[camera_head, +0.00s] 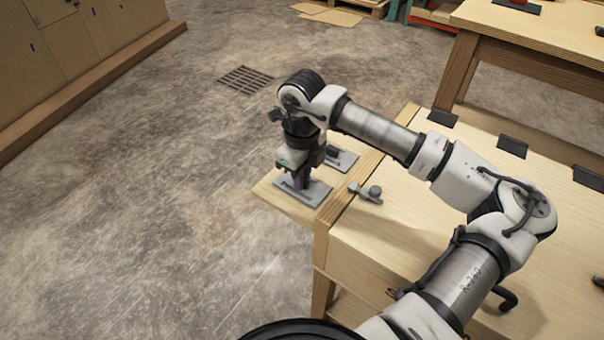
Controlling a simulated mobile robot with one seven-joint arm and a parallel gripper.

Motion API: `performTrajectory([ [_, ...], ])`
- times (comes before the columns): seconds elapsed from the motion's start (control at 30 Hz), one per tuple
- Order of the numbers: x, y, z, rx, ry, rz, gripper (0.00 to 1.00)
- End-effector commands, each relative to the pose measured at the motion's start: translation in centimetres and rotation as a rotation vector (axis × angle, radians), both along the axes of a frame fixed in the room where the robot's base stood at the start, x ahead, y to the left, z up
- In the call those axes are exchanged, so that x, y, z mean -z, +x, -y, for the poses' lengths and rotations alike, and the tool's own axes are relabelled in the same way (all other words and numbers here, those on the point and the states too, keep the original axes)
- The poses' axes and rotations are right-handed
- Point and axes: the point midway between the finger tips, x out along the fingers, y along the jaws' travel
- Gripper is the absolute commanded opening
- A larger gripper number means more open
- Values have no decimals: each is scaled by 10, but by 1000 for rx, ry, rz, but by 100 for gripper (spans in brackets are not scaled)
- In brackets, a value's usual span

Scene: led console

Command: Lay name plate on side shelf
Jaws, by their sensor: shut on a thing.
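The side shelf (298,212) is a pale wooden ledge along the left end of the workbench. A flat grey plate, which looks like the name plate (316,194), is at the shelf's near end, directly below my gripper (301,183). My gripper points down and is shut on it. The plate looks level and at or very close to the shelf surface; I cannot tell whether it touches. The fingers and wrist hide its middle and far part.
A second grey plate with a dark part (342,159) lies just behind. A grey metal fitting (369,193) sits on the bench (372,240) near its left edge. Black blocks (512,146) line the bench's far side. Open concrete floor lies left of the shelf.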

Motion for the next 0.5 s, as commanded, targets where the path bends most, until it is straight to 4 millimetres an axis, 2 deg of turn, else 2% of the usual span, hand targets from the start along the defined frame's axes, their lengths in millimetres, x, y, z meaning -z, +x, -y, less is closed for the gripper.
performTrajectory([
  [0.27, 4, 0, 0, 0, 0, 0, 0],
  [0.3, 4, 0, 0, 0, 0, 0, 15],
  [0.47, 2, 0, 0, 0, 1, -1, 36],
  [0.5, 2, 0, 0, 0, 1, -1, 36],
])
